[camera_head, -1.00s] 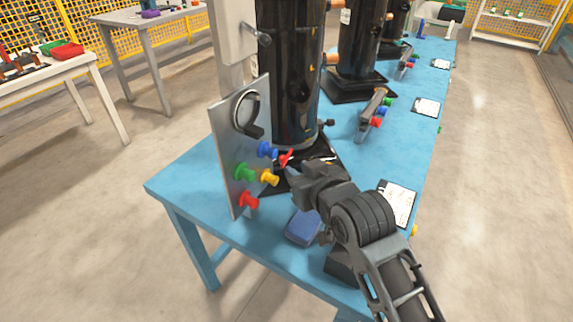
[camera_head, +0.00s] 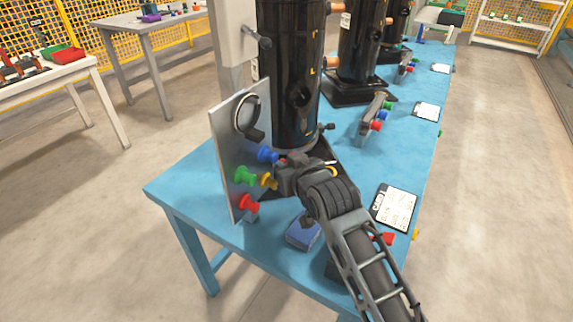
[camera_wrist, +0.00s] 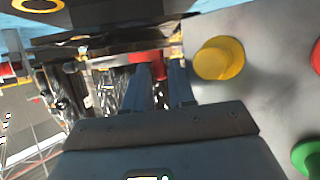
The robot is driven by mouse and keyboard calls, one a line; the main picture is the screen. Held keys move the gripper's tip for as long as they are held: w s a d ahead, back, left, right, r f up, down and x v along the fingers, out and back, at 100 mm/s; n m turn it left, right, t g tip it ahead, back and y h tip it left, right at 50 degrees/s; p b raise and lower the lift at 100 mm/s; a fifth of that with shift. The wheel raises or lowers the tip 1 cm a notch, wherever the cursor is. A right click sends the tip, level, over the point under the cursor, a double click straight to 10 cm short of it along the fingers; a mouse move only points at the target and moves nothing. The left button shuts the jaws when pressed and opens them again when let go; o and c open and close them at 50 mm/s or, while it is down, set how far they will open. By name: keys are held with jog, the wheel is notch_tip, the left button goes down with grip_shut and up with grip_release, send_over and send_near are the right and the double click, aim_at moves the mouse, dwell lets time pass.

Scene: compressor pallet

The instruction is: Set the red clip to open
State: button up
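The red clip (camera_wrist: 148,57) shows in the wrist view at the tips of my gripper's fingers, beside the grey upright panel. In the head view it is mostly hidden behind my gripper. My gripper (camera_head: 283,174) is close to the panel (camera_head: 230,130), at the height of its knobs. In the wrist view my gripper (camera_wrist: 160,75) has its two fingers apart with a narrow gap. Red shows at and between the tips. I cannot tell whether the fingers touch the clip.
The panel carries a blue knob (camera_head: 267,154), a green knob (camera_head: 245,175), a yellow knob (camera_head: 267,181) and a red knob (camera_head: 249,203). A black compressor (camera_head: 290,80) stands behind. A blue block (camera_head: 303,233) and a label sheet (camera_head: 394,207) lie on the blue table.

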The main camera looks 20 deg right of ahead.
grip_shut()
jog(key=shift+s+d, duration=0.1)
jog(key=shift+d, duration=0.1)
jog(key=shift+s+d+n+g+y+b, duration=0.15)
jog(key=shift+d+n+g+y+b, duration=0.2)
jog(key=shift+d+n+y+b, duration=0.6)
jog(key=shift+s+d+n+g+y+b, duration=0.25)
jog(key=shift+n+y+b, duration=0.45)
jog(key=shift+n+y, duration=0.65)
jog(key=shift+s+d+n+g+y+b, duration=0.1)
jog(key=shift+d+n+g+y+b, duration=0.3)
jog(key=shift+d+n+y+b, duration=0.65)
jog(key=shift+a+y, duration=0.35)
jog(key=shift+a, duration=0.05)
jog(key=shift+o, duration=0.6)
grip_release()
